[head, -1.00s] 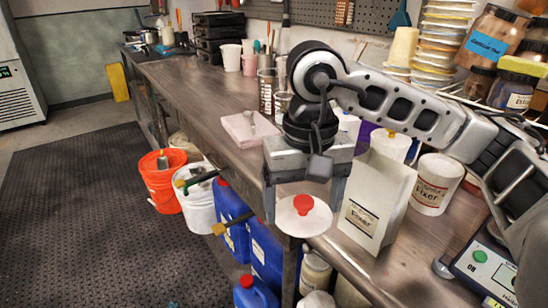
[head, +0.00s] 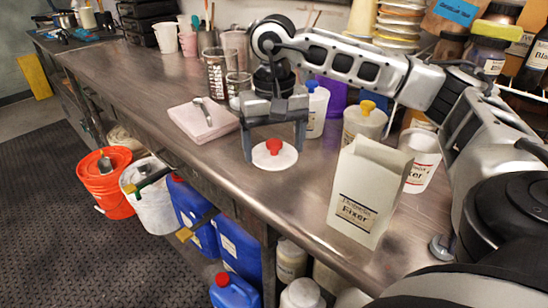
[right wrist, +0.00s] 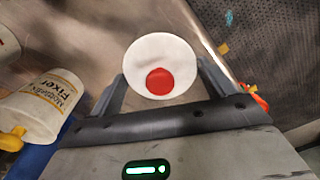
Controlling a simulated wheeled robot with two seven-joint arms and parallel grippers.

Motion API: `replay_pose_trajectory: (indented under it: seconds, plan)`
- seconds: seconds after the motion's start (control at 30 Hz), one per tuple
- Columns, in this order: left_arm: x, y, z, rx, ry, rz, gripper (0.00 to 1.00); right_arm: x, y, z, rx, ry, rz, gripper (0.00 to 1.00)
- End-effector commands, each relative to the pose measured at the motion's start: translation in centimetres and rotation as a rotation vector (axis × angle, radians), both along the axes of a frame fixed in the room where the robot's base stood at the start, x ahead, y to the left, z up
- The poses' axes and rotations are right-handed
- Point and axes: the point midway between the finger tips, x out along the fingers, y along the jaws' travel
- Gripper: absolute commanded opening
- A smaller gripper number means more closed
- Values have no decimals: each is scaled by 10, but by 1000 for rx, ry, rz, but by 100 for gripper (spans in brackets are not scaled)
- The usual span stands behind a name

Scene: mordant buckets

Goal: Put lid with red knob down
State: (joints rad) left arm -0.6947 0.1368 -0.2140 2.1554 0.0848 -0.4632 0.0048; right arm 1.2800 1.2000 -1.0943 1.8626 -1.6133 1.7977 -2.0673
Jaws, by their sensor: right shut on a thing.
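The lid with the red knob is a round white disc (head: 285,161) with a red knob (head: 273,147) on top. My right gripper (head: 274,153) is shut on it from above, with a finger on either side of the knob. The lid is over the front part of the bench top; I cannot tell if it touches the surface. In the right wrist view the white lid (right wrist: 160,48) and red knob (right wrist: 160,82) show between the fingers. My left gripper is not in view.
A paper Fixer bag (head: 364,192) stands to the right on the bench (head: 300,205). A pink pad (head: 203,120) lies to the left, with glass beakers (head: 216,72) behind. Orange (head: 107,185) and white (head: 152,205) buckets stand on the floor below the bench edge.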

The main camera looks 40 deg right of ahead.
Motion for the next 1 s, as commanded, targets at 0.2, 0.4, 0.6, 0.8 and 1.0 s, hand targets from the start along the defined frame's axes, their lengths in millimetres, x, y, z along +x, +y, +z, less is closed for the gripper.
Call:
replay_pose_trajectory:
  seconds: [0.2,0.4,0.6,0.8,1.0]
  plan:
    - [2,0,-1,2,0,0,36,9,-9,-15,1,0,-1,60]
    - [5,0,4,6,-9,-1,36,12,-13,-43,-1,3,0,60]
    - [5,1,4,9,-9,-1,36,12,-12,-52,1,0,0,60]
    - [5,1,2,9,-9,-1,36,12,-12,-53,1,0,-1,60]
    - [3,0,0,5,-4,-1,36,12,-12,-54,1,0,0,100]
